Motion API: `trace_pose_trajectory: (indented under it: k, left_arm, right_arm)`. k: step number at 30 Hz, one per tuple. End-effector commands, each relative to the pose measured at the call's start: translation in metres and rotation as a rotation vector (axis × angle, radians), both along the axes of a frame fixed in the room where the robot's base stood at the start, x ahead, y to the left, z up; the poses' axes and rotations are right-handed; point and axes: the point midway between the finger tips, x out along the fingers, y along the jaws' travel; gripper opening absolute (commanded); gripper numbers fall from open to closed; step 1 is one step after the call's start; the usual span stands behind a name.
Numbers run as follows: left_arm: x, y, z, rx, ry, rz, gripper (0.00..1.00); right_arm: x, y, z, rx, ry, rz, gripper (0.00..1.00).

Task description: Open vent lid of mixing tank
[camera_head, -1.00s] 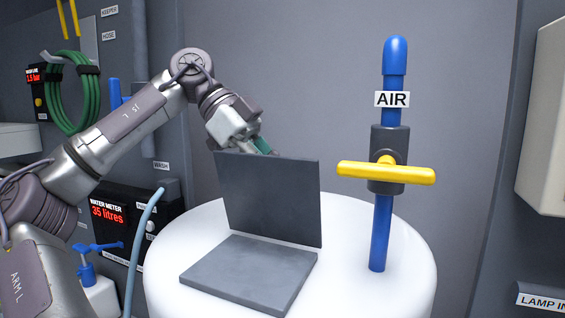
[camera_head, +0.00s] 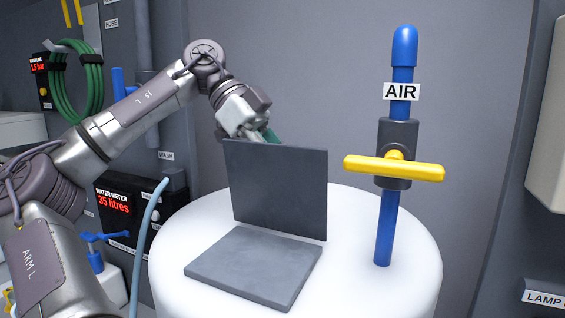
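The white mixing tank (camera_head: 410,248) stands in the middle. On its top lies a flat dark grey square plate (camera_head: 252,266). A matching grey panel, the raised vent lid (camera_head: 277,190), stands nearly upright along the plate's far edge. My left arm comes in from the left, and my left gripper (camera_head: 268,137) is behind the lid's top edge. A green finger pad shows just above that edge. The lid hides the fingertips, so I cannot tell whether they touch it or how far apart they are. My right gripper is not in view.
A blue AIR pipe (camera_head: 384,230) with a yellow handle (camera_head: 395,168) rises from the tank, right of the lid. A water meter (camera_head: 122,208), a light blue hose (camera_head: 145,235) and a coiled green hose (camera_head: 80,85) are at left. A pale box (camera_head: 548,125) is at far right.

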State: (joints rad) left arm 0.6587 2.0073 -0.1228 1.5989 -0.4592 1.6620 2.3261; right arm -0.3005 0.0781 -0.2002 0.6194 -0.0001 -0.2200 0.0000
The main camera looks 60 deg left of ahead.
Motion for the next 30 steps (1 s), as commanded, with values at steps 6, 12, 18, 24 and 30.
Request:
trace_pose_trajectory:
  k: [6, 12, 18, 24, 30]
  left_arm:
    - [-0.001, 0.003, 0.002, 0.001, 0.001, 0.001, 0.23]
    - [-0.011, 0.023, 0.024, 0.000, 0.002, 0.006, 0.23]
    - [-0.025, 0.051, 0.056, 0.001, 0.003, 0.006, 0.23]
    - [-0.035, 0.070, 0.076, -0.001, 0.002, 0.004, 0.23]
    - [-0.040, 0.076, 0.084, 0.001, 0.001, 0.001, 0.23]
  right_arm:
    - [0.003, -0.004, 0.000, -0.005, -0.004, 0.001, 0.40]
    - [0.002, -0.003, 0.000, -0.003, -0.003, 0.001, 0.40]
    - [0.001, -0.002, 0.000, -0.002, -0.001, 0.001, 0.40]
    - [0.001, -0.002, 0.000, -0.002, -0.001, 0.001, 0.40]
    - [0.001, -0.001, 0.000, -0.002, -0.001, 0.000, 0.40]
